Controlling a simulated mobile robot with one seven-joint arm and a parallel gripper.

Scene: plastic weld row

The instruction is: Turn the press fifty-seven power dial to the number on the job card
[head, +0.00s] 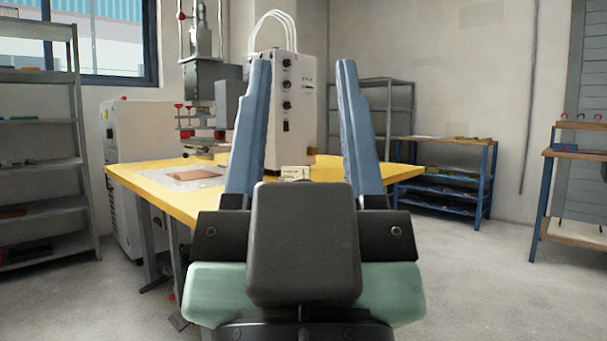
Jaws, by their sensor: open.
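A white control box (297,137) with several black dials stands on a yellow-topped table (352,172). One dial (286,84) is on its front face, in a column with the others. I cannot tell which is the power dial or where any pointer sits. A small cream card (295,172) with dark marks is at the foot of the box; its writing is too small to read. My gripper (303,62) is open and empty, its two blue fingers pointing up in the picture and framing the box. The fingers hide parts of the table and box.
A grey press head (203,85) stands left of the box, above a pale mat with a brown piece (194,176). A white cabinet (143,140) is behind at left. Shelves (40,140) line the left wall. A blue bench (450,180) is at back right. The right floor is clear.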

